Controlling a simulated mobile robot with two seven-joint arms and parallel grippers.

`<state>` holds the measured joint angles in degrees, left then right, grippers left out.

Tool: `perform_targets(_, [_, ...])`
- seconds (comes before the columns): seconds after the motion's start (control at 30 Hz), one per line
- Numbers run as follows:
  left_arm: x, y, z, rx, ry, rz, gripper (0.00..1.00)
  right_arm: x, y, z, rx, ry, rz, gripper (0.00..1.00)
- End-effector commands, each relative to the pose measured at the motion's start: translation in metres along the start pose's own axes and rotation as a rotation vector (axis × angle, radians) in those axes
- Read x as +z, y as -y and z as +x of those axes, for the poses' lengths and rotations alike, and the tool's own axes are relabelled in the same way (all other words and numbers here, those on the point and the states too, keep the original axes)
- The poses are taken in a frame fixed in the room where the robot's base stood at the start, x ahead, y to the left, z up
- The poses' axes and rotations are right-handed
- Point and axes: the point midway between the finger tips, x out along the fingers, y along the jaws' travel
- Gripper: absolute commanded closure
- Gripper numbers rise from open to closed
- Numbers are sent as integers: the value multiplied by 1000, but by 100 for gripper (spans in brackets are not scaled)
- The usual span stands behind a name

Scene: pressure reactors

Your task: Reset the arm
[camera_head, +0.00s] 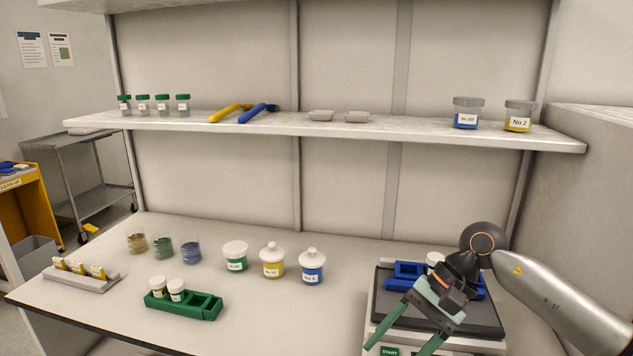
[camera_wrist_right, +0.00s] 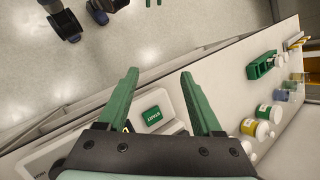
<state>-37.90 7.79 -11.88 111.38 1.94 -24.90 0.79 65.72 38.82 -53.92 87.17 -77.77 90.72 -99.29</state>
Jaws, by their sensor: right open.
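My right gripper (camera_head: 398,346) comes in from the right in the head view, above the front of a balance-like device (camera_head: 388,338) with a dark top. Its green fingers point down and to the left. In the right wrist view the gripper (camera_wrist_right: 160,73) is open, its fingers spread with nothing between them. A green START label (camera_wrist_right: 153,116) on the device shows between and beyond the fingers. My left gripper is absent from the head view. Two small green tips at the top edge of the right wrist view may be its fingers.
A blue rack (camera_head: 408,270) with a white-lidded jar sits on the device, partly behind my gripper. Several jars, a green rack (camera_head: 200,306) and a grey holder (camera_head: 92,283) stand on the bench. A shelf (camera_head: 330,127) runs above. The bench's middle front is clear.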

Motion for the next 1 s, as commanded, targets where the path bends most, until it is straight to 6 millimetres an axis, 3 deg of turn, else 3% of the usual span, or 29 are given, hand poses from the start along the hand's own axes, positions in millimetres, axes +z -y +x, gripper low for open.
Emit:
perform_targets(0.03, [-4,0,-4,-1,0,-1,50,21,11,22,-73,117,78,33])
perform_targets(0.17, [-7,1,-9,-5,0,-2,50,67,41,53,-249,413,337,33])
perform_targets(0.3, [-8,2,-14,-9,6,-3,50,101,69,60,-395,754,686,33])
perform_targets(0.4, [-10,3,-17,-12,9,-4,50,107,83,55,-471,1004,969,33])
perform_targets(0.53, [-12,5,-21,-16,12,-4,50,93,88,46,-533,1339,1368,33])
perform_targets(0.63, [-16,5,-24,-18,11,-5,50,67,78,45,-557,1600,1691,33])
perform_targets(0.73, [-20,5,-28,-18,9,-5,50,34,54,53,-567,1865,2019,33])
perform_targets(0.8, [-23,5,-30,-19,7,-5,50,11,28,64,-566,2056,2250,33])
perform_targets(0.83, [-24,5,-31,-19,6,-5,50,2,14,71,533,-2029,-2228,33])
perform_targets(1.0, [-30,5,-36,-21,1,-6,50,-29,-71,118,344,-1623,-1776,33])
